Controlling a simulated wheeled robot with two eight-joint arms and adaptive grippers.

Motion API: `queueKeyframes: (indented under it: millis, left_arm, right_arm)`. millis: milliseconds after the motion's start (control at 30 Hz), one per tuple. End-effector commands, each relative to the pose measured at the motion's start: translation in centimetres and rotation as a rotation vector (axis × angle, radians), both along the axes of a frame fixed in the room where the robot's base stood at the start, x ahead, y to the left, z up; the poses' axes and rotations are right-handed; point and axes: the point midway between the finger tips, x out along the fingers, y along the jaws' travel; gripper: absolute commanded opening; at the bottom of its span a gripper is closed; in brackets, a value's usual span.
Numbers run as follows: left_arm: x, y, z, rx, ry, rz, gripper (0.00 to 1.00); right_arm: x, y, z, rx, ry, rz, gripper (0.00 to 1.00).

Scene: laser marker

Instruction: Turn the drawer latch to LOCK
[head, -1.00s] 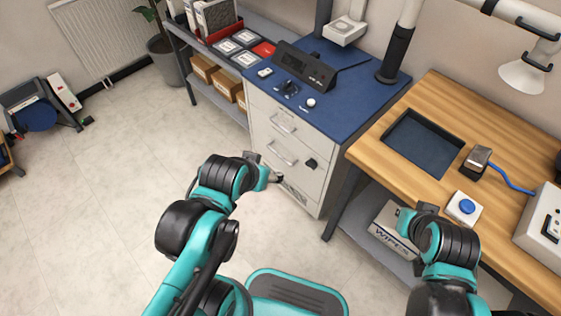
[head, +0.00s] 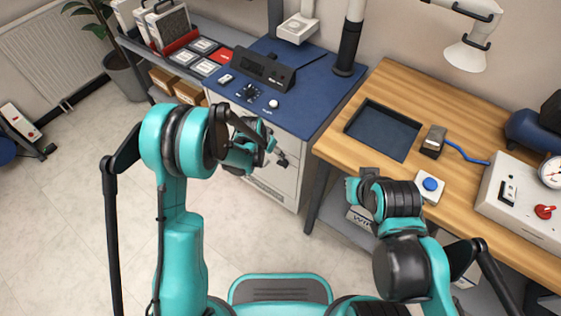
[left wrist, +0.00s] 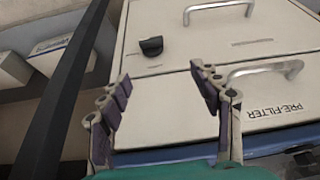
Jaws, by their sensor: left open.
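The drawer latch is a small black knob (left wrist: 151,46) on the light grey drawer front, near a handle. It stands just beyond my left fingertips in the left wrist view. I cannot read LOCK or its setting. In the head view the latch (head: 282,161) shows as a dark bit beside my left gripper (head: 267,143). In the left wrist view my left gripper (left wrist: 160,75) is open and empty, its fingers apart on either side below the knob. My right gripper (head: 353,189) is near the wooden bench's front edge; its fingers are unclear.
The drawer unit has a blue top (head: 312,100) with a black control box (head: 262,70). Drawer handles (left wrist: 265,72) stick out near my left fingers. The wooden bench (head: 460,130) at right holds a blue button (head: 430,185).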

Motion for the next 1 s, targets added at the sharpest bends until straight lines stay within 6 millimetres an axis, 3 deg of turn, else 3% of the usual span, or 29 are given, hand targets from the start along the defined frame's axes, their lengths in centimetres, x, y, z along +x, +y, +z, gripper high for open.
queueKeyframes:
  millis: [100,267,600,800,1000]
  left_arm:
    - [0.4,-1.1,-3.3,0.002,0.012,-0.040,0.64]
    - [0.5,-1.8,-5.5,0.004,0.018,-0.063,0.64]
    - [2.1,-2.9,-10.5,0.003,0.019,-0.064,0.64]
    - [2.8,-3.4,-12.2,0.004,0.018,-0.063,0.64]
    - [2.9,-3.5,-12.4,0.004,0.018,-0.063,0.64]
  right_arm:
    - [0.0,0.0,0.2,0.000,0.000,0.000,0.00]
    - [0.0,0.0,0.1,0.000,0.000,0.000,0.00]
    - [0.0,0.0,-2.1,0.000,0.000,0.000,0.00]
    - [0.0,0.0,-2.8,0.000,0.000,0.000,0.00]
    - [0.0,0.0,-2.8,0.000,0.000,0.000,0.00]
